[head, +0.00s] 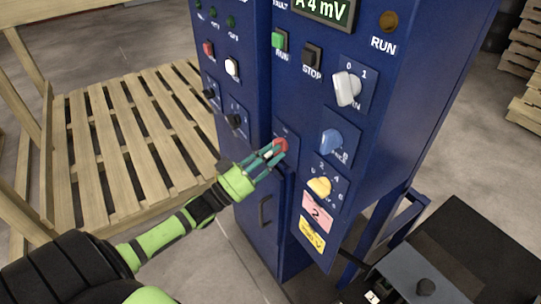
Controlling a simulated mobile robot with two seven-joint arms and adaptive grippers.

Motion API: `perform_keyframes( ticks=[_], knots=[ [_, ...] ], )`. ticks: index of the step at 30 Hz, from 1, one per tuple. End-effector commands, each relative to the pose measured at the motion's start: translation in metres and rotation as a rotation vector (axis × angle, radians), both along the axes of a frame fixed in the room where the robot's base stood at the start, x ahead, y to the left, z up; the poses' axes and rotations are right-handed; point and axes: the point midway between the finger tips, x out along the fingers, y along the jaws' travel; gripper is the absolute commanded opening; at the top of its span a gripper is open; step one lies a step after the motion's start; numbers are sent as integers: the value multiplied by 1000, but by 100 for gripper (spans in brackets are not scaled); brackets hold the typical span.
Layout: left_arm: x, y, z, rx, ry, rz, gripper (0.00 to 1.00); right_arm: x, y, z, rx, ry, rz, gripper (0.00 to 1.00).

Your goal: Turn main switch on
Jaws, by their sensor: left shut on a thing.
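The main switch (346,88) is a white rotary knob on the upper right of the blue cabinet front, with 0 and 1 marked above it. The first letters of its label are hidden by the knob. I cannot tell for sure which mark it points at. My left gripper (271,154) is shut on a red knob (280,146), lower and to the left on the same cabinet, apart from the white switch. The fingers cover part of the red knob and its plate. My right gripper is not in view.
A blue knob (331,142) and a yellow knob (319,187) sit below the white switch. Green RUN (280,41) and black STOP (312,55) buttons are to its upper left. A lit display (322,8) reads 4 mV. A wooden pallet (130,130) stands left.

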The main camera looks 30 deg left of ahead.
Motion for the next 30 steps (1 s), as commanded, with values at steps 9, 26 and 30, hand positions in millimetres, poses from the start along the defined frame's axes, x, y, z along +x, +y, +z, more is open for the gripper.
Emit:
perform_keyframes(
  ticks=[9,26,30],
  knots=[
    [0,0,1,15,-7,1,0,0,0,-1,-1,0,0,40],
    [0,0,0,13,-5,0,48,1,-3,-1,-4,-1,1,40],
    [-8,4,-4,12,-3,1,48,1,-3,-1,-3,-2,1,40]
  ],
)
